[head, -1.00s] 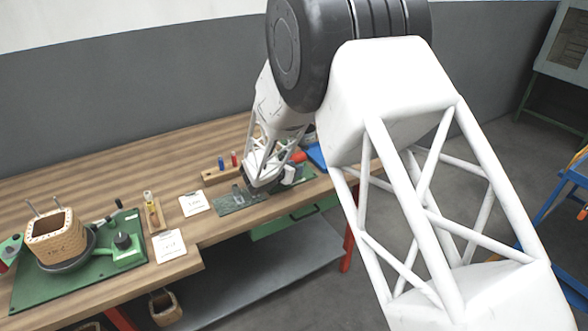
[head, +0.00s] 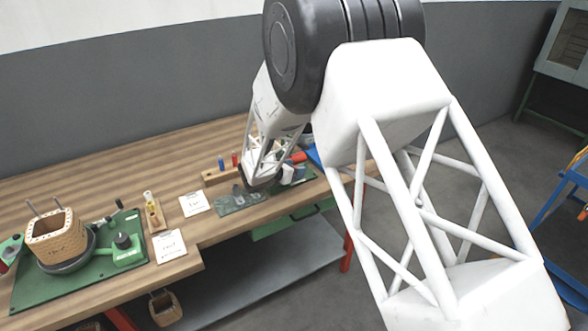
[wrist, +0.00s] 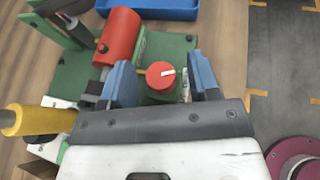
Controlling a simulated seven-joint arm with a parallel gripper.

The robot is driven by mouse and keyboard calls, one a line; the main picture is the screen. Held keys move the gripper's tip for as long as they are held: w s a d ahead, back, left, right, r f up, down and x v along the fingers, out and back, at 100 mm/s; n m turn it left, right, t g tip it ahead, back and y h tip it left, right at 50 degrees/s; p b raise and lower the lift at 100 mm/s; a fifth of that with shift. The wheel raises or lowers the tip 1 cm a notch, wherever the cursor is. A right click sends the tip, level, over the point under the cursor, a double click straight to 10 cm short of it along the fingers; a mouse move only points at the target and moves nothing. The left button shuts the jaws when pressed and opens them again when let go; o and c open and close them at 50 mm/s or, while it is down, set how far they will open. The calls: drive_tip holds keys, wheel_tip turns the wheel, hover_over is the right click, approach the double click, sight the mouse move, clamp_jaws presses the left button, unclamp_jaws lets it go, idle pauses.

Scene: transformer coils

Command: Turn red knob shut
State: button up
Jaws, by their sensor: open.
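The red knob (wrist: 160,75) is a round red cap with a white mark on its top. In the wrist view it sits on a green fixture, between the two blue fingers of my gripper (wrist: 163,82). The fingers are spread, with a gap on each side of the knob, and I cannot tell their height relative to it. In the head view my gripper (head: 262,180) is over the right end of the bench, and the knob cannot be made out there.
A blue bin (wrist: 150,8) lies beyond. A yellow handle (wrist: 35,120) is at left. In the head view a coil (head: 56,238) sits on the bench's left side.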

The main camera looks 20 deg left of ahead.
drive_tip(key=shift+v, duration=3.85)
